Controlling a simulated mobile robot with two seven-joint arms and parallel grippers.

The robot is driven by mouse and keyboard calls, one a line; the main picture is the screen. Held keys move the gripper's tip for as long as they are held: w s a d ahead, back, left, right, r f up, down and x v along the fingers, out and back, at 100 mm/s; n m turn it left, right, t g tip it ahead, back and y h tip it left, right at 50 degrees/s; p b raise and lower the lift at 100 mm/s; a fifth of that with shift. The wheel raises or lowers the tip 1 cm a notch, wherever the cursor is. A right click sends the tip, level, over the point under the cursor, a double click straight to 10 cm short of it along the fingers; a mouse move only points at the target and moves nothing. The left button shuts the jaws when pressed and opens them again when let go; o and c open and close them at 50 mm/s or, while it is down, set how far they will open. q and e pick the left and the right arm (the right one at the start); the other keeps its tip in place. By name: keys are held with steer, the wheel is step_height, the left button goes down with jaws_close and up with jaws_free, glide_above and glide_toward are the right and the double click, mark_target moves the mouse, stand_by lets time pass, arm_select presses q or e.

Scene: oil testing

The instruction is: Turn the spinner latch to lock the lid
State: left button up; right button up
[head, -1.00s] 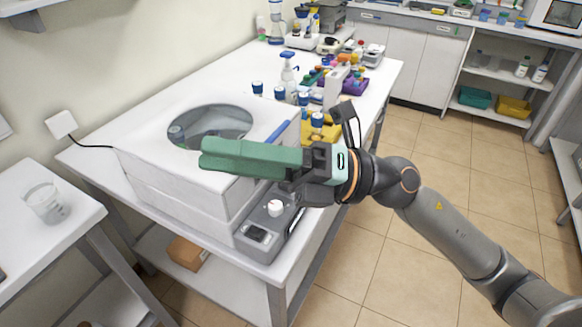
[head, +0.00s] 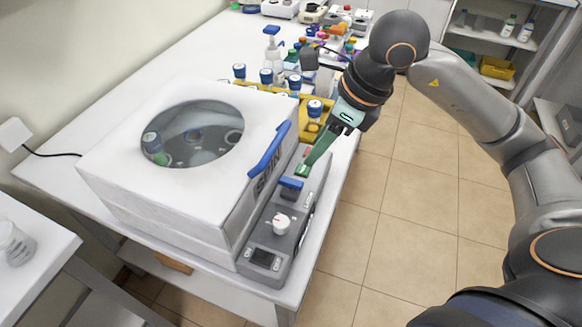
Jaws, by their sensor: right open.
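A blue handle (head: 269,152) runs along the lid's right edge. A smaller blue lever (head: 291,187) sits on the grey control panel (head: 262,240); I cannot tell which blue part is the latch. My right gripper (head: 303,172) is open and empty, its green fingers pointing down just behind the blue lever. Whether the fingers touch the panel is unclear. My left gripper is not in view.
The panel also carries a white knob (head: 281,223) and a dark display (head: 263,258). Blue-capped vials and a yellow rack (head: 318,132) stand behind the spinner, near my right gripper. The bench's far left is clear.

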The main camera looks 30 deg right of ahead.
mark_target(292, 181)
steer(key=x, duration=1.1)
steer(key=shift+s+a+p, duration=0.15)
steer(key=shift+a+p, duration=0.05)
steer(key=shift+p, duration=0.15)
steer(key=shift+c, duration=0.2)
jaws_close()
